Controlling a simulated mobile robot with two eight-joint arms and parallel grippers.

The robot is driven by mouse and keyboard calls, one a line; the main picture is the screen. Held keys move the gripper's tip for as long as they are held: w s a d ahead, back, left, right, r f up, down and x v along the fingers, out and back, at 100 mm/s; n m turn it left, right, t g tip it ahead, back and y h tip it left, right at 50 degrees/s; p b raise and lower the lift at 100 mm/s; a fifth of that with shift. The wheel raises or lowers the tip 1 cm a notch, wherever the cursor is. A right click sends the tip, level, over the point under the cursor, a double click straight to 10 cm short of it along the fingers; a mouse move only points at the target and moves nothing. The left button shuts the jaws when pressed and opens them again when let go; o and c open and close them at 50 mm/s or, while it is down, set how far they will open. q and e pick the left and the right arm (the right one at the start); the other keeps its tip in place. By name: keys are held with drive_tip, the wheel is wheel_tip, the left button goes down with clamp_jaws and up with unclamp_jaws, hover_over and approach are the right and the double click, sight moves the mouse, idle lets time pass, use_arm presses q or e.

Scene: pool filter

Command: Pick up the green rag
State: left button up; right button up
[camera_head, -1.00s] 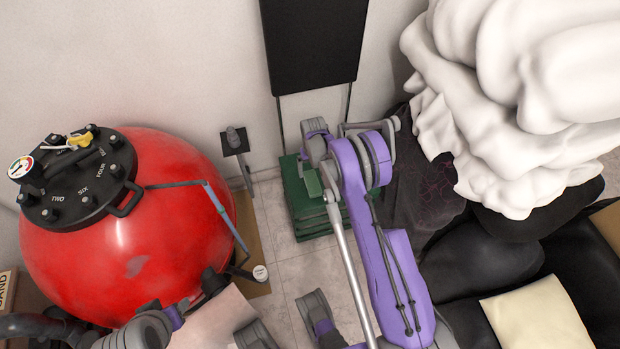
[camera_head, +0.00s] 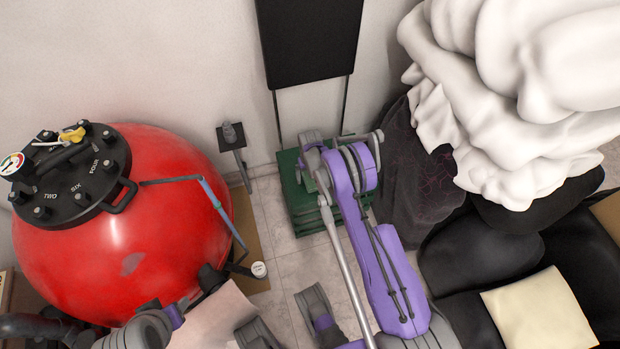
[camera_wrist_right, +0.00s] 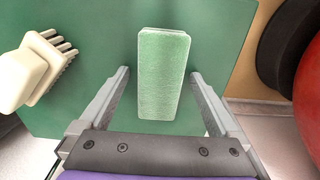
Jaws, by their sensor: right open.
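The green rag (camera_wrist_right: 163,75) is a pale green, folded oblong on a darker green flat top (camera_wrist_right: 105,30) in the right wrist view. My right gripper (camera_wrist_right: 159,74) is open, with one finger on each side of the rag and a gap on both sides. In the head view my right gripper (camera_head: 312,160) is over the green stand (camera_head: 312,223) by the wall, and the purple arm hides much of the stand's top. My left gripper does not show clearly; only parts of my left arm appear at the lower left.
A white brush (camera_wrist_right: 32,70) lies left of the rag in the right wrist view. A large red tank (camera_head: 120,245) with a black valve top stands at left. A black panel (camera_head: 308,40) is behind the stand. A white heap (camera_head: 520,90) is at right. Some tiled floor (camera_head: 285,265) is clear.

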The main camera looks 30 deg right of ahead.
drive_tip(key=c, duration=1.4)
drive_tip(key=shift+r, duration=0.1)
drive_tip(key=shift+c, duration=0.2)
wheel_tip(320, 180, up, 10)
drive_tip(key=shift+p, duration=0.65)
